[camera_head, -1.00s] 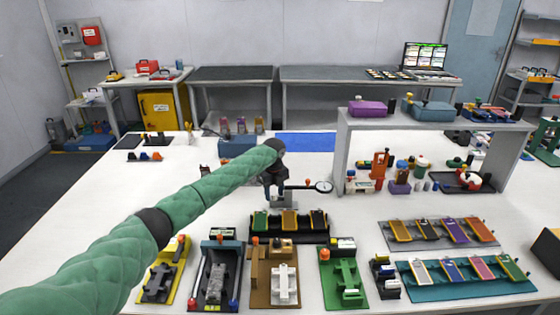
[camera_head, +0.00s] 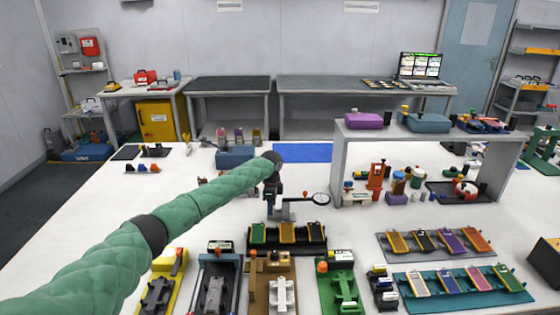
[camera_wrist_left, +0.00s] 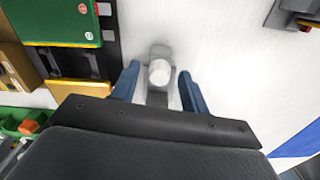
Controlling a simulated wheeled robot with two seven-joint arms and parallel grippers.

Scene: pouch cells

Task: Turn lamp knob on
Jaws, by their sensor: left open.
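The lamp appears to be the grey stand with a round dark-rimmed lens (camera_head: 320,199) and a small orange-red part beside the lens, at the middle of the white table. My left gripper (camera_head: 271,210) points down over the stand's left part, behind the black rack of pouch cells. In the left wrist view, my left gripper (camera_wrist_left: 159,85) is open, its blue fingers on either side of a grey piece with a round white top (camera_wrist_left: 159,73). This may be the knob; I cannot tell whether the fingers touch it. The lens is not visible there.
The black rack (camera_head: 288,246) stands close in front of the gripper, with several trays nearer the front edge. A blue mat (camera_head: 303,152) lies behind. A grey raised shelf (camera_head: 343,160) stands to the right. The white table to the left is largely clear.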

